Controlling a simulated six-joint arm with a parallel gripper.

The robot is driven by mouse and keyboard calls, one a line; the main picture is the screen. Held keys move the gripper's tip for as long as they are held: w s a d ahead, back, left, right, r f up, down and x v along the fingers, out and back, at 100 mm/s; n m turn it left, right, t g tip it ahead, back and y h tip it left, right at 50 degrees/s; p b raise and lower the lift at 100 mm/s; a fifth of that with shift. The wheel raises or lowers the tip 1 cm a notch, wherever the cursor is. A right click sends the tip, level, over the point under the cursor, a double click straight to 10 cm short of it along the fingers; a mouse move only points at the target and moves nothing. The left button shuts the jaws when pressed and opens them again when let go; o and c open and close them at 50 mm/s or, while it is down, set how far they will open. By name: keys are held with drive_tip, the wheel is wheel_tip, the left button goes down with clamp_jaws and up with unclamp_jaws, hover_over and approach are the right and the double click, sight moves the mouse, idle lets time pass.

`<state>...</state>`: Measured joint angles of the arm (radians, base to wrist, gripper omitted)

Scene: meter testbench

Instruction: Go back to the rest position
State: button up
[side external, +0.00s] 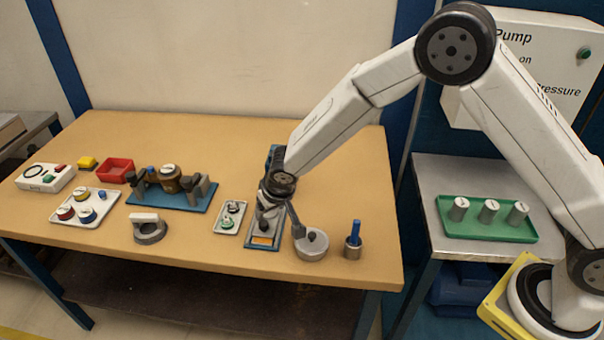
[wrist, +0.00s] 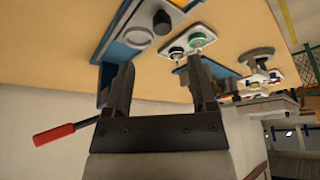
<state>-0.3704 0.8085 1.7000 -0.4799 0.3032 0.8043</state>
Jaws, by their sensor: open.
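My gripper (side external: 272,205) hangs low over the blue-based station (side external: 262,243) near the table's front edge, partly covering it. In the wrist view my gripper (wrist: 162,72) has its two dark fingers wide apart, with nothing between them. Beyond the fingers lies the blue-edged station with a pale ring and a black knob (wrist: 162,21). I cannot tell whether the gripper touches anything. The arm reaches in from the right, bent high at the elbow.
A round metal part (side external: 311,246) and a cup with a blue tool (side external: 353,246) stand close right. A small tray (side external: 233,217) and blue fixture (side external: 172,198) lie left. A red-handled lever (wrist: 54,134) shows in the wrist view. A green tray (side external: 487,231) sits right.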

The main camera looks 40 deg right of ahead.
drive_tip(key=s+d+r+g, duration=0.1)
drive_tip(key=s+d+r, duration=0.4)
drive_tip(key=s+d, duration=0.3)
drive_tip(key=s+d+r, duration=0.5)
drive_tip(key=s+d, duration=0.4)
drive_tip(key=s, duration=0.6)
drive_tip(key=shift+g, duration=0.4)
